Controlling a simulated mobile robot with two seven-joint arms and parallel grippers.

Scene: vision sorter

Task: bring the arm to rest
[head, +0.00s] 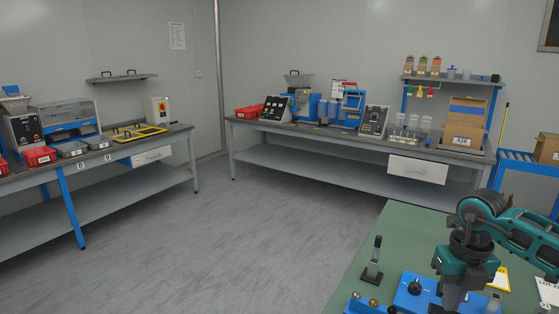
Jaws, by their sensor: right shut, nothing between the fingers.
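My right arm, teal and dark grey, comes in from the right edge over the green table (385,240). Its wrist bends downward, and my right gripper (451,300) points down at the bottom edge of the head view. It is shut and empty. It is above or beside a blue panel (412,287) with a black knob; the exact gap cannot be told. The fingertips are partly out of sight. My left gripper is not in view.
On the green table stand a black lever (374,262), a blue base with small balls (357,297), a yellow sign (499,279) and a white label (548,290). A back bench (340,139) and a left bench (120,150) hold equipment. The grey floor between is clear.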

